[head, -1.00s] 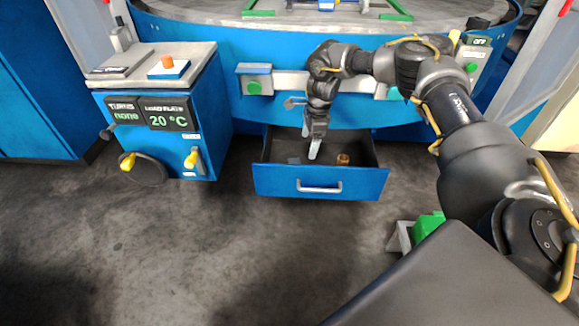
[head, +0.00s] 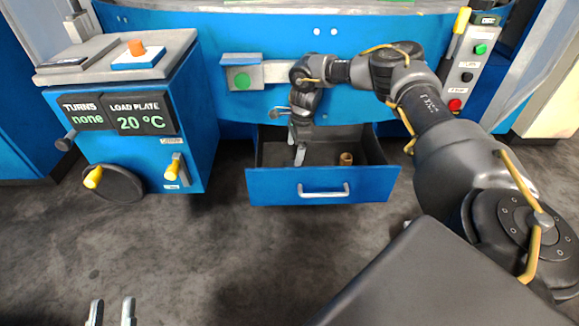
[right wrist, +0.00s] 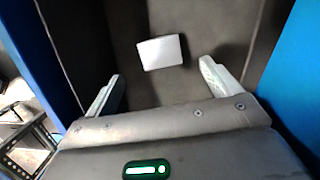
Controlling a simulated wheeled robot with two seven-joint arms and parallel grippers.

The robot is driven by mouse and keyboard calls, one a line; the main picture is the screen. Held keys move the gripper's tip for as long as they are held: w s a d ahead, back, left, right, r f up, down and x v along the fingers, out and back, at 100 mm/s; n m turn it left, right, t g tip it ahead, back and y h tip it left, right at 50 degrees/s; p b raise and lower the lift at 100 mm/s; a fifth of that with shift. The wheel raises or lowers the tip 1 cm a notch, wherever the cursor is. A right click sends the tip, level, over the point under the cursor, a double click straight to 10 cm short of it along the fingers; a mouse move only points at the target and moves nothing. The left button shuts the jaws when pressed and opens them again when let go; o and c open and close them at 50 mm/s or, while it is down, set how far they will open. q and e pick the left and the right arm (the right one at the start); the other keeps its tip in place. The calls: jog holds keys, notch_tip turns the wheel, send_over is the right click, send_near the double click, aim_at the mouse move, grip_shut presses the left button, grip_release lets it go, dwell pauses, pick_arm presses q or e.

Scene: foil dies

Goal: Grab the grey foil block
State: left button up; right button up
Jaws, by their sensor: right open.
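The grey foil block (right wrist: 161,52) is a pale rectangular piece on the dark drawer floor in the right wrist view. It lies ahead of and between the two spread fingers of my right gripper (right wrist: 160,85), with no finger touching it. In the head view my right gripper (head: 297,146) points down into the open blue drawer (head: 270,188), open and empty; I cannot make out the block there. My left gripper (head: 112,311) shows only its two spread fingertips at the bottom left, open, with nothing between them.
A small brown cylinder (head: 346,158) stands in the drawer, right of my right gripper. The drawer walls are close around that gripper. A blue cabinet (head: 190,140) with a load plate display stands at the left. The floor before the drawer is clear.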

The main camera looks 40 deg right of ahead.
aim_at(292, 164)
jog(key=shift+w+a+f, duration=0.1)
jog(key=shift+f, duration=0.55)
jog(key=shift+w+a+f, duration=0.1)
jog(key=shift+f, duration=0.5)
notch_tip(292, 164, down, 5)
jog(key=shift+a+b, duration=0.15)
jog(key=shift+b, duration=0.95)
jog(key=shift+f, duration=0.1)
pick_arm(q)
jog(key=a+r+t, duration=0.1)
jog(key=r+t, duration=0.1)
jog(key=a+r+t, duration=0.1)
jog(key=a+t, duration=0.1)
jog(key=shift+s+r+n+t+h, duration=0.2)
jog(key=shift+r+n+t+h, duration=0.1)
jog(key=shift+r+n, duration=0.1)
jog(key=shift+f, duration=0.1)
pick_arm(e)
jog(key=shift+c, duration=0.3)
jog(key=c, duration=1)
